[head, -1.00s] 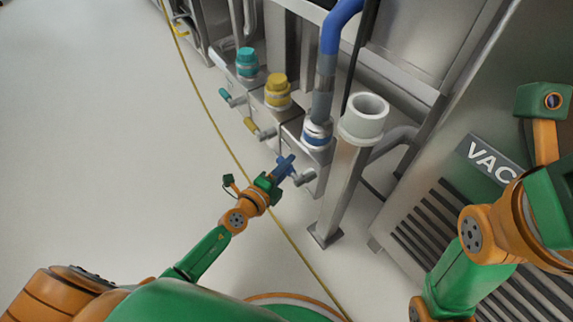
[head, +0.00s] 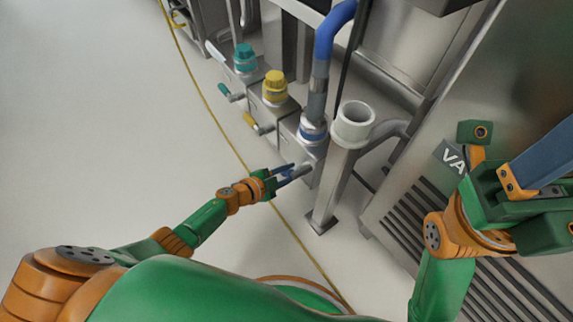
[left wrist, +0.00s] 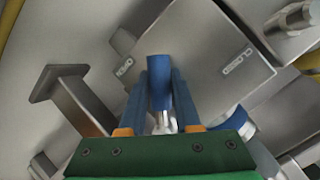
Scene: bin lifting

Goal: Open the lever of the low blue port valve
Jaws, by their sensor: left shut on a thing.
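The low blue port valve is a grey metal block (head: 297,133) with a blue-and-white collar (head: 314,127) and a blue hose on top. Its blue lever (left wrist: 158,72) stands between the two blue fingers of my left gripper (left wrist: 157,90) in the left wrist view. The left gripper (head: 283,173) is shut on the lever, beside the grey valve stem (head: 301,171); in the head view its fingers largely hide the lever. My right gripper (head: 540,165) is raised at the right edge, away from the valve; its finger opening is not clear.
Yellow-capped (head: 275,86) and teal-capped (head: 245,57) ports with levers stand farther left. A white-topped post (head: 354,124) stands close right of the blue port. A vented metal cabinet (head: 405,205) is at right. Open floor (head: 120,120) lies left, crossed by a yellow line.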

